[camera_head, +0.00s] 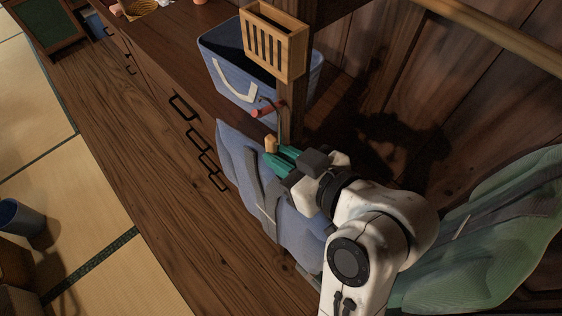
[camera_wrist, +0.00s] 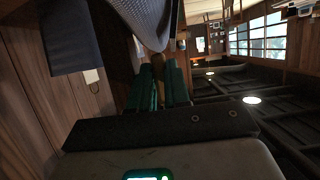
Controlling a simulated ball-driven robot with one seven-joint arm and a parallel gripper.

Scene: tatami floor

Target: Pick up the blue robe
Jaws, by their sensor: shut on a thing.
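The blue robe (camera_head: 237,165) hangs in front of the dark wooden cabinet in the head view, with a grey sash down its front. Blue-grey patterned cloth, which looks like the robe (camera_wrist: 152,18), shows at the top of the wrist view. My gripper (camera_head: 281,158) is at the robe's top edge. Its green fingers (camera_wrist: 160,80) are shut around a small wooden piece (camera_wrist: 158,66), which looks like the end of the robe's hanger. That wooden end also sticks out past the fingertips in the head view (camera_head: 270,145). My arm hides the robe's lower right part.
A red cylinder (camera_head: 263,110) is close to my gripper. A green robe (camera_head: 490,240) hangs at right. Tatami floor (camera_head: 80,180) is open at left.

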